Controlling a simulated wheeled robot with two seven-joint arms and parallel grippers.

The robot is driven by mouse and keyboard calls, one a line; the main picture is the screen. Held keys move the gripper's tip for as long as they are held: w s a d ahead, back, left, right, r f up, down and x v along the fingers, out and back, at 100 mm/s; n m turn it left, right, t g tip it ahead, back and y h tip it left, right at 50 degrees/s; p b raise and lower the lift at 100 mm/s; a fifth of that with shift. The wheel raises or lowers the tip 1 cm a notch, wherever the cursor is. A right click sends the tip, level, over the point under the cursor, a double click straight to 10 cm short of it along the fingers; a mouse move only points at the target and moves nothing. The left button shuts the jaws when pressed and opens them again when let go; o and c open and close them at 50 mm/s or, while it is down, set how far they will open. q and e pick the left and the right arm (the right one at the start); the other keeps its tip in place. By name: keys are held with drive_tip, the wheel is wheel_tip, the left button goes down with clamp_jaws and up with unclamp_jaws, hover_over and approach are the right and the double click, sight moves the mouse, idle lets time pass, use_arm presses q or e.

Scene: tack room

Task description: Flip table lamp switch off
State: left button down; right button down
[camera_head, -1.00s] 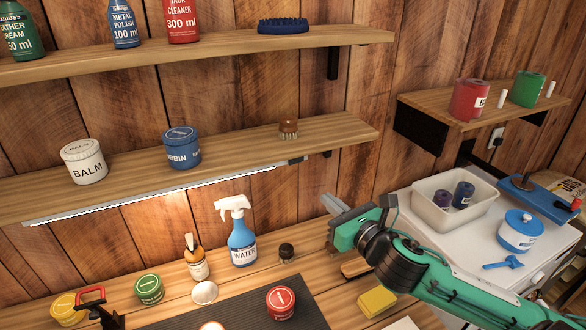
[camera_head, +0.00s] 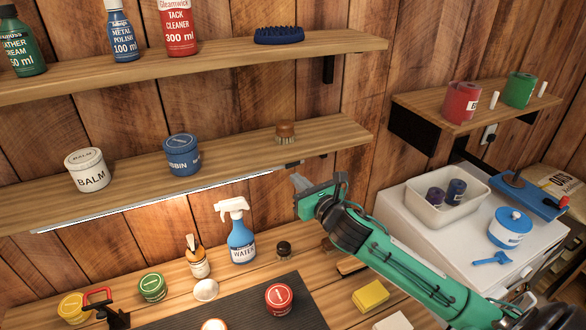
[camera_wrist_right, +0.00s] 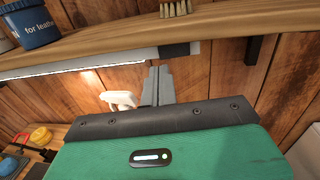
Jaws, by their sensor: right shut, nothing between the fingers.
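A lit strip lamp (camera_head: 170,197) runs along the underside of the middle shelf (camera_head: 235,154). Its glow falls on the planks below. A dark end piece (camera_head: 292,165) sits at the strip's right end; whether it is the switch, and its position, I cannot tell. In the right wrist view the strip (camera_wrist_right: 85,70) crosses behind my fingers, and the dark end piece (camera_wrist_right: 178,50) shows just above them. My right gripper (camera_head: 299,182) is shut and empty, just below the right end of the strip, apparently apart from it. My left gripper is out of view.
On the middle shelf stand a white balm tin (camera_head: 88,170), a blue tin (camera_head: 182,155) and a small brush (camera_head: 285,132). A spray bottle (camera_head: 240,237) stands on the bench below, left of my gripper. A shelf bracket (camera_wrist_right: 258,62) is to the right.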

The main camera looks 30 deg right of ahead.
sight(293, 163)
drive_tip(key=w+p, duration=0.1)
drive_tip(key=w, duration=0.2)
drive_tip(key=shift+a, duration=0.15)
drive_tip(key=shift+w, duration=0.1)
